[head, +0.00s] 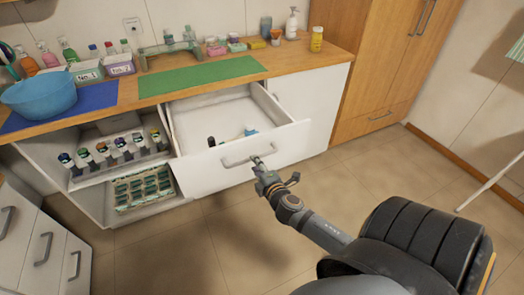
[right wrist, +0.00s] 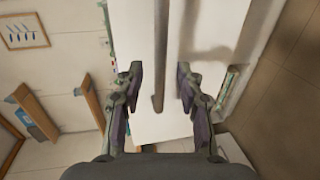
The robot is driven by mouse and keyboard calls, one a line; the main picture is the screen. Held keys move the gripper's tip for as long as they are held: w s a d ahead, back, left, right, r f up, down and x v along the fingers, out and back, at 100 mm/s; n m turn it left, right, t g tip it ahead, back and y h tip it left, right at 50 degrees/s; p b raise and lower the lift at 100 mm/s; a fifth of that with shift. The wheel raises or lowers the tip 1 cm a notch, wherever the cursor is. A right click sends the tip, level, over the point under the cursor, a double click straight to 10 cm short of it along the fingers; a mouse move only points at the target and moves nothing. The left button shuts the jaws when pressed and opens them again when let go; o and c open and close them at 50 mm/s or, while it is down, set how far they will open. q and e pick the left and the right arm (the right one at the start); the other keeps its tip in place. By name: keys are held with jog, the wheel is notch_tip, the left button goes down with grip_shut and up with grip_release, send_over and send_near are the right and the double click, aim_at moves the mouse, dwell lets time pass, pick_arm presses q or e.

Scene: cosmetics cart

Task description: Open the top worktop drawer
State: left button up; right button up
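The top worktop drawer (head: 210,174) is white and stands pulled out from under the wooden worktop in the head view. A few small items, dark, white and blue, lie inside it. Its grey bar handle (head: 236,161) runs along the front. My right gripper (head: 262,166) is at the right end of this handle. In the right wrist view the handle bar (right wrist: 159,60) lies between the two spread fingers of the right gripper (right wrist: 159,72), with a gap on both sides. My left gripper is in neither view.
The worktop (head: 330,50) carries a blue bowl (head: 40,94), a green mat (head: 200,75) and several bottles. Open shelves with bottles (head: 118,152) are left of the drawer. A wooden cabinet (head: 385,60) stands right. The floor in front is clear.

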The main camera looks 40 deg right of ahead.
jog(key=v, duration=0.7)
jog(key=s+d+f+m+g+p, duration=0.1)
jog(key=s+d+f+m+g, duration=0.2)
jog(key=f, duration=0.6)
jog(key=s+d+f+m+g+p, duration=0.15)
jog(key=s+f, duration=0.25)
jog(key=f, duration=0.6)
jog(key=s+d+f+m+g+p, duration=0.1)
jog(key=s+f+m+g, duration=0.25)
jog(key=f, duration=0.55)
jog(key=s+a+f+m+g+y+p, duration=0.1)
jog(key=s+a+f+m+g, duration=0.2)
jog(key=s, duration=0.8)
jog(key=s+a+f+m+g+y+p, duration=0.1)
jog(key=s+a+f+m+g, duration=0.2)
jog(key=s+a+f, duration=0.4)
jog(key=s+f+m, duration=0.1)
jog(key=s+f, duration=0.3)
jog(key=f, duration=0.1)
jog(key=shift+s+a+f+y, duration=0.2)
jog(key=shift+s+f+y, duration=0.05)
jog(key=shift+s+y, duration=0.15)
